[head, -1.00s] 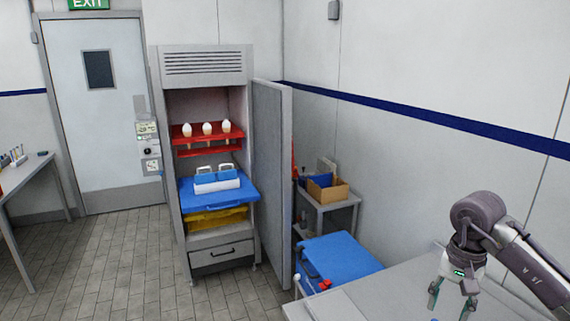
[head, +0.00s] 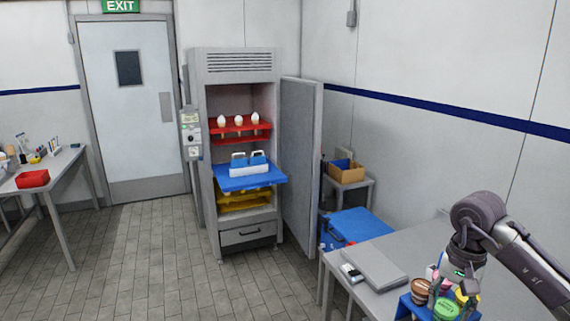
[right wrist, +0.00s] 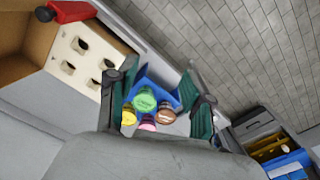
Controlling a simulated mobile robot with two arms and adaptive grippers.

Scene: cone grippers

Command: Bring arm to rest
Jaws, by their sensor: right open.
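My right gripper (head: 456,288) is at the lower right of the head view, above a blue holder (head: 405,306) on the grey table. It is open and empty. In the right wrist view its two green-grey fingers (right wrist: 160,100) are spread apart. Several round-topped tubs show between and beyond them: a green one (right wrist: 145,98), a brown one (right wrist: 167,114), a yellow one (right wrist: 128,117) and a pink one (right wrist: 147,124). The blue holder also shows behind them (right wrist: 155,85). The gap between fingers and tubs is hard to judge. My left gripper is out of view.
The grey table (head: 400,244) carries a flat grey case (head: 375,266). An open cabinet (head: 235,66) with cones on a red rack (head: 240,126) stands mid-view, its door (head: 301,165) swung right. A side table (head: 62,175) stands left. The tiled floor (head: 150,250) is clear.

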